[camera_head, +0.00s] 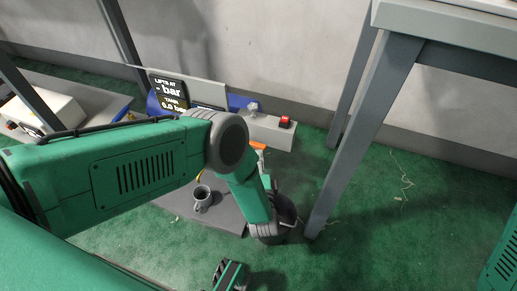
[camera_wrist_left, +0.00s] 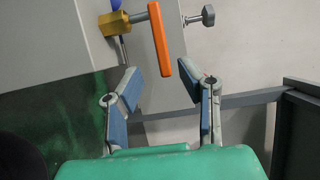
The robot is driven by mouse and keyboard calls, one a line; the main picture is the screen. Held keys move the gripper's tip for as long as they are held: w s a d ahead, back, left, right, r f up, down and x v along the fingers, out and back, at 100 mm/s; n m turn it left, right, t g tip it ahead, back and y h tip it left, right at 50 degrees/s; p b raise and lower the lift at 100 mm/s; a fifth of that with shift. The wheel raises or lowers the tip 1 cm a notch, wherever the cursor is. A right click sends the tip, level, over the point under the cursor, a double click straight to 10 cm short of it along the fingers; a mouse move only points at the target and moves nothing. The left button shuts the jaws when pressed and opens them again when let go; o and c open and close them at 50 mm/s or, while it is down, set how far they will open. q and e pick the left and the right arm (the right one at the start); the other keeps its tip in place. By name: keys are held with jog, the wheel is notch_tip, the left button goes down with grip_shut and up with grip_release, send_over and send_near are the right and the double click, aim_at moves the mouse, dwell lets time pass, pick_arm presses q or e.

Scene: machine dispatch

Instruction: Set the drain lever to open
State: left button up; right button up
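The orange drain lever (camera_wrist_left: 158,38) hangs from a brass valve body (camera_wrist_left: 115,23) in the left wrist view. In the head view, a small orange piece (camera_head: 258,145) shows beside my left arm's elbow and looks like the same lever. My left gripper (camera_wrist_left: 160,80) is open, its blue-padded fingers apart. The lever's free end appears between the fingertips in the picture, with a gap on each side; I cannot tell the depth. In the head view my left arm hides most of the valve area and the gripper's fingers do not show.
A grey mug (camera_head: 202,197) stands on a grey plate. A grey table frame (camera_head: 352,130) stands close to the right. A metal screw knob (camera_wrist_left: 207,16) is right of the lever.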

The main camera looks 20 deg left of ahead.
pick_arm(q)
jog(key=v, duration=0.6)
jog(key=shift+s, duration=0.2)
jog(key=shift+f, duration=0.1)
jog(key=s+a+f+n+g+h, duration=0.2)
jog(key=s+a+n+g+h, duration=0.4)
jog(key=s+a+g+h, duration=0.15)
jog(key=s+a+r+n+g, duration=0.3)
jog(key=s+r+g, duration=0.1)
jog(key=s, duration=0.5)
jog(key=s+a+r+n+g, duration=0.2)
jog(key=s+r+n+g, duration=0.15)
jog(key=s, duration=0.55)
notch_tip(320, 180, up, 18)
jog(key=p, duration=1.8)
jog(key=shift+s+f+g, duration=0.15)
jog(key=shift+g, duration=0.25)
